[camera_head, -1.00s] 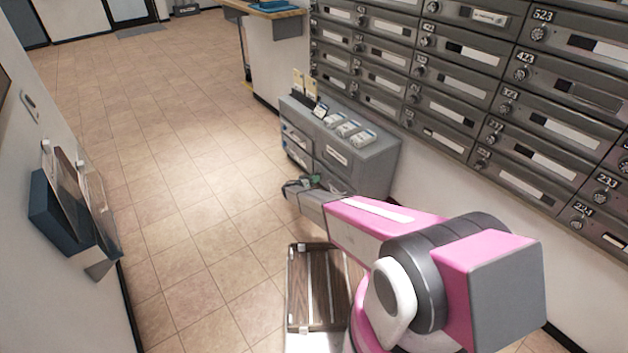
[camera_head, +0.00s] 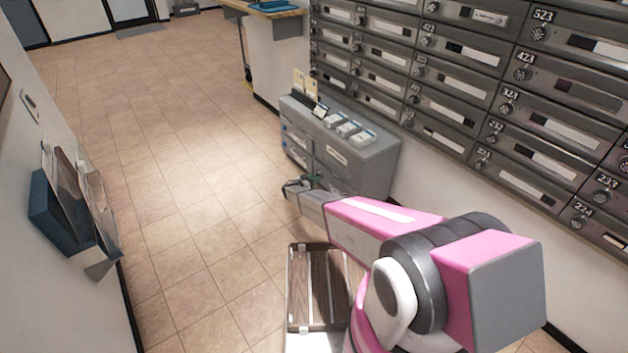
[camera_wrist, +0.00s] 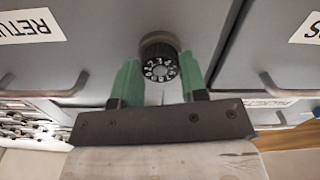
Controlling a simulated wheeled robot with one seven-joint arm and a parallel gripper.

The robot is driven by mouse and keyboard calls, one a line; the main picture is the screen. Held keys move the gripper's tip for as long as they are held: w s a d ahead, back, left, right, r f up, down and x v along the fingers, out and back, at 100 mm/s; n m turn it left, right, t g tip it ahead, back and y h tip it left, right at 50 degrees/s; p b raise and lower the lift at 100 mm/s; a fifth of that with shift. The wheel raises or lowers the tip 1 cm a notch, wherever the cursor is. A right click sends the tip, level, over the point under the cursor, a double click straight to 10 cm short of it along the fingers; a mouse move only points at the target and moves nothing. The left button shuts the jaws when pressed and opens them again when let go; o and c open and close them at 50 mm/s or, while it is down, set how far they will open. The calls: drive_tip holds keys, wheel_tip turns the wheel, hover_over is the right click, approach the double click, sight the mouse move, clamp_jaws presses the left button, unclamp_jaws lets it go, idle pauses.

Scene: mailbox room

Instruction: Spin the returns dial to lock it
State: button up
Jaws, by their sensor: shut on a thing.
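The returns dial (camera_wrist: 159,66) is a round dark knob with white figures on its face, in the wrist view at top centre. It sits on the grey front of a low cabinet, near a white label (camera_wrist: 30,27) that reads "RETU", cut off by the picture edge. My gripper (camera_wrist: 160,74) has green fingers, one on each side of the dial, and is shut on it. In the head view my gripper (camera_head: 304,184) is at the front of the grey cabinet (camera_head: 372,165); the dial itself is hidden there.
Several white card stacks (camera_head: 350,128) and a small stand (camera_head: 305,90) sit on the cabinet top. A wall of numbered mailboxes (camera_head: 470,80) rises behind it. A blue wall holder (camera_head: 65,220) hangs at left. The tiled floor (camera_head: 170,130) is open between.

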drive_tip(key=o, duration=0.9)
drive_tip(key=v, duration=1)
drive_tip(key=shift+s+a, duration=0.25)
drive_tip(key=shift+a, duration=0.1)
